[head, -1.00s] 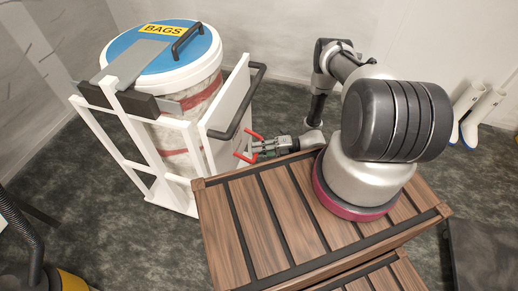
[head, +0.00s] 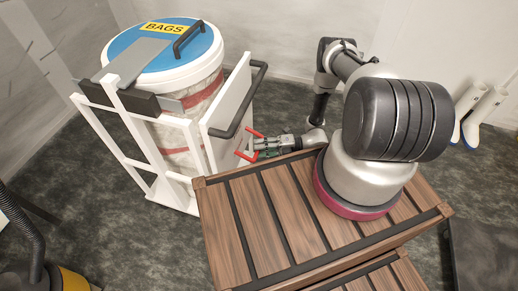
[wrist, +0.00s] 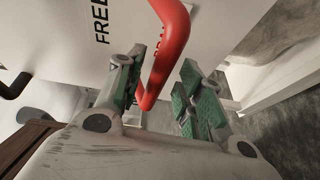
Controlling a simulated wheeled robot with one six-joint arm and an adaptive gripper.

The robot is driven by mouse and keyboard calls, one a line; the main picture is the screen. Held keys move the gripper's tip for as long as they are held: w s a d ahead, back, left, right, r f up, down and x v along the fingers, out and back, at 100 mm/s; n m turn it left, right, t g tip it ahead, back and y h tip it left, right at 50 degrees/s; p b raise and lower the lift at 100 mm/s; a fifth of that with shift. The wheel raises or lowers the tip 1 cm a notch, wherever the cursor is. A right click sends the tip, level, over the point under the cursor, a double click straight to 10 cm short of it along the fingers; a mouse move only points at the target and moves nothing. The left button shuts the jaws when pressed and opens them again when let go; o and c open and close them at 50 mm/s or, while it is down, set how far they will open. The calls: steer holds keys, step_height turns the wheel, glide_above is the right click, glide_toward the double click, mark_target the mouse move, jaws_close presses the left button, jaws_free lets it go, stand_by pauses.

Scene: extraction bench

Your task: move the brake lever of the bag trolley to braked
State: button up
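The bag trolley (head: 168,188) is a white frame holding a round bag bin with a blue lid marked BAGS. Its red brake lever (head: 246,155) sits on the trolley's right side, below the black push handle. My gripper (head: 257,145) is at the lever. In the wrist view the red lever (wrist: 168,50) runs down between the two green-padded fingers of my gripper (wrist: 162,95). The fingers are apart, one on each side of it, with visible gaps. FREE is printed on the panel left of the lever; lettering behind the lever is mostly hidden.
The black push handle (head: 245,100) is above the lever. White boots (head: 478,110) stand by the wall at the right.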

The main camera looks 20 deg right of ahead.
steer(key=v, duration=1.1)
steer(key=shift+s+d, duration=0.1)
